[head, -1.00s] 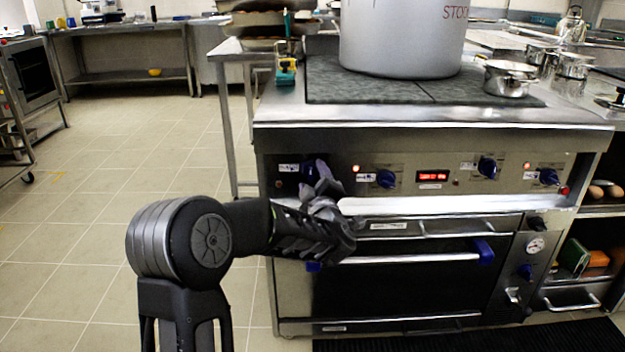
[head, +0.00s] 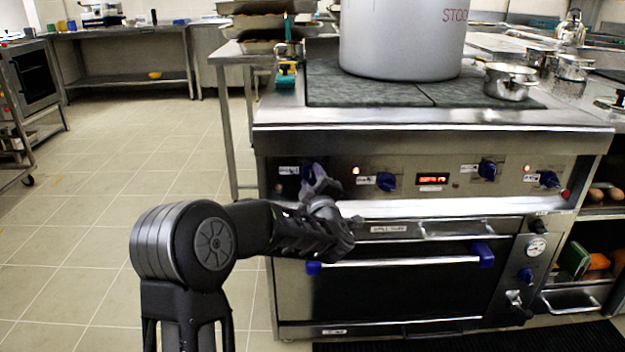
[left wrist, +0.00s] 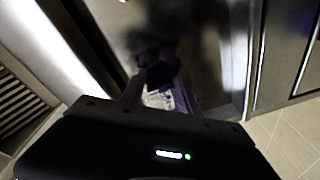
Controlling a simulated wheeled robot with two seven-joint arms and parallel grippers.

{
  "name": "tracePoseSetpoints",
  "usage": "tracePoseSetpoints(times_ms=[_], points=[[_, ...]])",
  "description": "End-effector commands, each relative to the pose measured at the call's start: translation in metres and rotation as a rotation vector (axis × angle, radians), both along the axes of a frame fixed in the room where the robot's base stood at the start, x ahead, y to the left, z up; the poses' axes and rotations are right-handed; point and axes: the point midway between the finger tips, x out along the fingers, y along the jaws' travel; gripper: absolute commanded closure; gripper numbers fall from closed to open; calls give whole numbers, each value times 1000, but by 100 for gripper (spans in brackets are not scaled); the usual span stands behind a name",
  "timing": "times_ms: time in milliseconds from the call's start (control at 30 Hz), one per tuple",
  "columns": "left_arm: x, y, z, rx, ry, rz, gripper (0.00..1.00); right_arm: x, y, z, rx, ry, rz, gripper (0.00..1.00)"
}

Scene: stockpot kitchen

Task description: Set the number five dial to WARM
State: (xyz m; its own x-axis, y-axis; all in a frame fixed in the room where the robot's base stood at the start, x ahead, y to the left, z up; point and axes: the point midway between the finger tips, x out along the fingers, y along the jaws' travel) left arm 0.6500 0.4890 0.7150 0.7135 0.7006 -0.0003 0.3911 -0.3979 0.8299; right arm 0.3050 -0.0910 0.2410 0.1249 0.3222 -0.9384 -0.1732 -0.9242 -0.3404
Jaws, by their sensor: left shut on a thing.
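A steel control panel (head: 430,205) runs across the front of the cooker, with several blue dials on it. My left gripper (head: 313,178) is at the panel's left end, shut on the blue dial (head: 307,171) there. The gripper partly covers this dial, so its pointer setting cannot be read. In the left wrist view the dial (left wrist: 160,74) is dark, between the fingertips (left wrist: 157,85). Other blue dials (head: 386,181) stand along the panel to the right, clear of the gripper. The label numbers are too small to read. My right gripper is not in view.
A large stockpot (head: 400,40) stands on the dark hob above the panel. A small steel pot (head: 510,82) stands to its right. The oven handle (head: 400,261) sticks out below the panel. Open tiled floor (head: 110,200) lies to the left.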

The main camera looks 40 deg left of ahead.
Motion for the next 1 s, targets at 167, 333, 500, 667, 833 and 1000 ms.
tracePoseSetpoints(times_ms=[167, 333, 500, 667, 833, 1000], points=[[0, 0, 0, 1, -1, -1, 100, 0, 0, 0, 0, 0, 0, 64], [0, 0, 0, 3, 2, -1, 100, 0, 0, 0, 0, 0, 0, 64], [0, 0, 1, 26, 19, -1, 100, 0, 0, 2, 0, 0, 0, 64], [0, 0, 1, 74, 56, -1, 100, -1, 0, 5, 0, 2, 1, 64], [0, 0, 1, 158, 119, -1, 100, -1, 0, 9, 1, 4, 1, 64], [0, 0, 0, 270, 205, -1, 100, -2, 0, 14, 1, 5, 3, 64]])
